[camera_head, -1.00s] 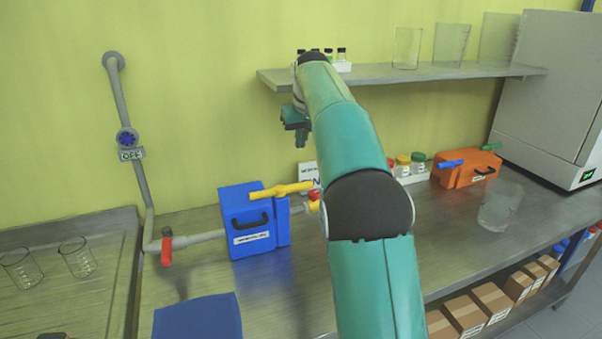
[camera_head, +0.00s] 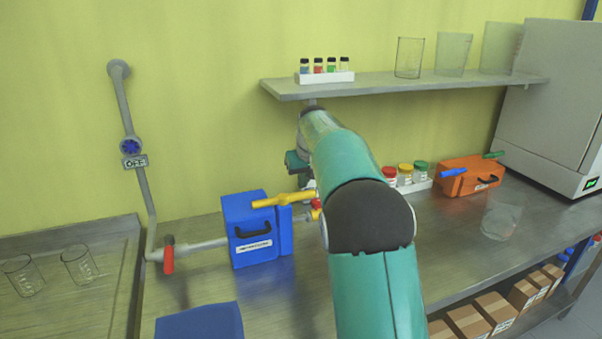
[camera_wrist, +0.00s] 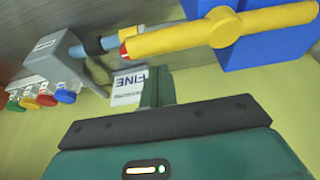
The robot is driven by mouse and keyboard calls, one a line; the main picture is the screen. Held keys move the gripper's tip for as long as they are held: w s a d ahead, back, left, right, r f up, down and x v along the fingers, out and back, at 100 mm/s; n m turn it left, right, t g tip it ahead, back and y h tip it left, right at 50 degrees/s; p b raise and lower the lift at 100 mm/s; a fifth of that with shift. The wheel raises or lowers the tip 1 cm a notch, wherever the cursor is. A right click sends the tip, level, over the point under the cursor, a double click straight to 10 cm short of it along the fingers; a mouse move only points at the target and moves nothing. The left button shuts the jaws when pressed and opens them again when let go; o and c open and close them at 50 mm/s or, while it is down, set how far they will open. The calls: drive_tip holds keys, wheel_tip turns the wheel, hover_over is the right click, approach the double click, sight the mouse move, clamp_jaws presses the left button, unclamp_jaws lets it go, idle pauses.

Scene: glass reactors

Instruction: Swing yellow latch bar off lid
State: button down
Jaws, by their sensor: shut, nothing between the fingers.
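The yellow latch bar (camera_head: 284,199) lies across the top of the blue box (camera_head: 250,218) in the head view and reaches right past its edge. In the wrist view the yellow bar (camera_wrist: 220,28) runs from a red-tipped end to a round pivot over the blue box (camera_wrist: 270,48). My gripper (camera_wrist: 157,88) is shut and empty. In the wrist view its fingers are apart from the bar, beyond its red-tipped end on the wall side. In the head view my gripper (camera_head: 299,165) is partly hidden by my arm, behind and above the bar's right end.
A pipe with a red valve handle (camera_head: 168,254) joins the blue box on the left. A shelf (camera_head: 400,84) with vials and glassware is above. Jars (camera_head: 405,170) and an orange box (camera_head: 470,174) stand to the right. A "FINE" sign (camera_wrist: 128,87) is beside the fingers.

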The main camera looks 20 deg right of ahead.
drive_tip(key=shift+s+f, duration=0.1)
drive_tip(key=shift+s, duration=0.4)
drive_tip(key=shift+s+m, duration=0.15)
drive_tip(key=shift+m, duration=0.15)
